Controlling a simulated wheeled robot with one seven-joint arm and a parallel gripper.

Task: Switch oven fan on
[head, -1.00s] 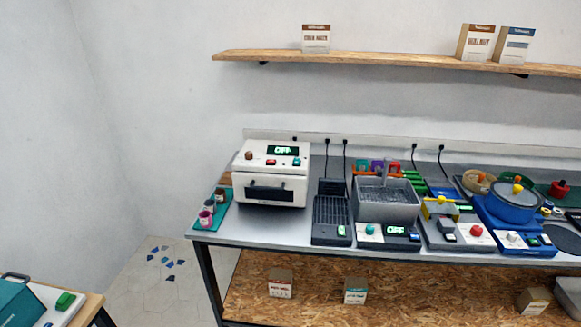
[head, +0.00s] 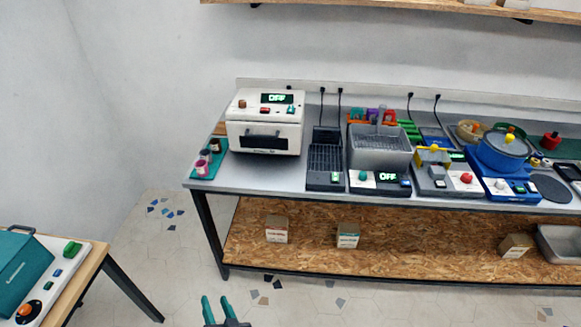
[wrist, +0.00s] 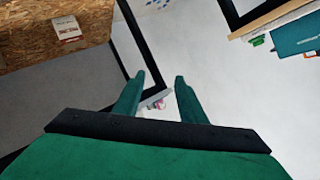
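The oven is most likely the white box (head: 264,131) at the left end of the long bench. It has a dark front handle, a display reading OFF (head: 277,98), a brown knob (head: 242,104), a red button (head: 265,110) and a small teal button (head: 291,110) on its sloped top. Its labels are too small to read. My gripper (head: 219,300) is low at the bottom of the head view, in front of the bench and well away from the oven. In the wrist view its two green fingers (wrist: 160,84) are apart with nothing between them.
The metal bench (head: 262,175) also carries a grey basin (head: 380,150), a blue pot (head: 500,150) and other devices with buttons. Small jars on a teal tray (head: 210,167) stand left of the oven. A second table (head: 85,285) with a teal device is at lower left. Floor between is clear.

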